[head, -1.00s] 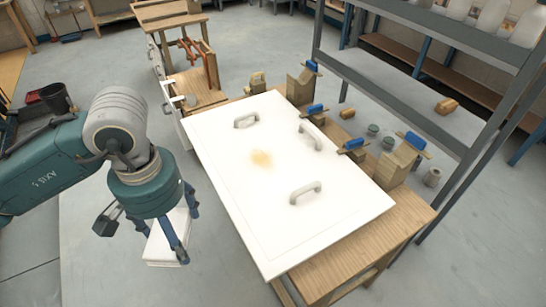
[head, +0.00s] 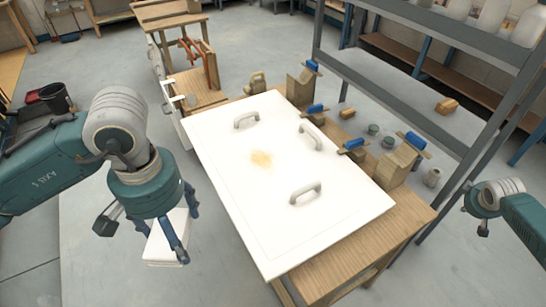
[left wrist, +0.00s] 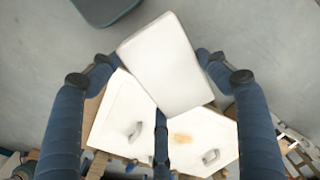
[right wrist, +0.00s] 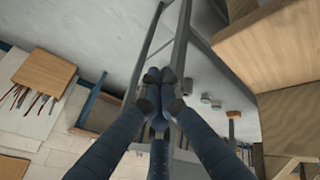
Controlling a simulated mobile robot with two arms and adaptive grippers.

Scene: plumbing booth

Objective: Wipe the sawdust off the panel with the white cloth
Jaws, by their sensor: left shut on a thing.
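The white panel (head: 225,150) lies flat on a wooden bench and carries several grey handles. A small tan patch of sawdust (head: 262,158) sits near its middle; the patch also shows in the left wrist view (left wrist: 181,138). My left gripper (head: 160,235) is shut on the white cloth (head: 163,245), a folded pad hanging left of the panel, apart from it. The cloth shows between the fingers in the left wrist view (left wrist: 165,65). My right gripper (right wrist: 160,82) has its fingertips together with nothing between them; it is right of the bench, far from the panel.
Wooden stands with blue-topped clamps (head: 412,142) line the panel's far right side. A grey metal shelf frame (head: 480,150) rises behind them on the right. The space above the panel is clear.

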